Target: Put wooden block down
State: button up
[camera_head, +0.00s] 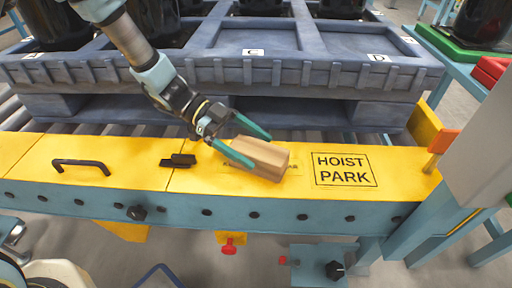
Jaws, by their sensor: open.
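The wooden block (262,158) is light brown and box-shaped. It lies on the yellow top of the rail (120,170), just left of the framed words HOIST PARK (345,169). It covers part of a dark marking on the yellow surface. My gripper (251,149) has green fingers spread apart. One finger reaches beyond the block's far left side, and the other is by its near left side. Whether the fingers touch the block cannot be told.
A blue-grey pallet (220,75) with compartments marked A, C and D stands behind the rail and holds black compressors (58,22). A black handle (82,163) and a small dark latch (178,160) sit on the yellow top. An orange-topped post (441,141) stands at the right.

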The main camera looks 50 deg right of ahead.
jog(key=p+v, duration=0.1)
jog(key=v, duration=0.5)
jog(key=shift+w, duration=0.15)
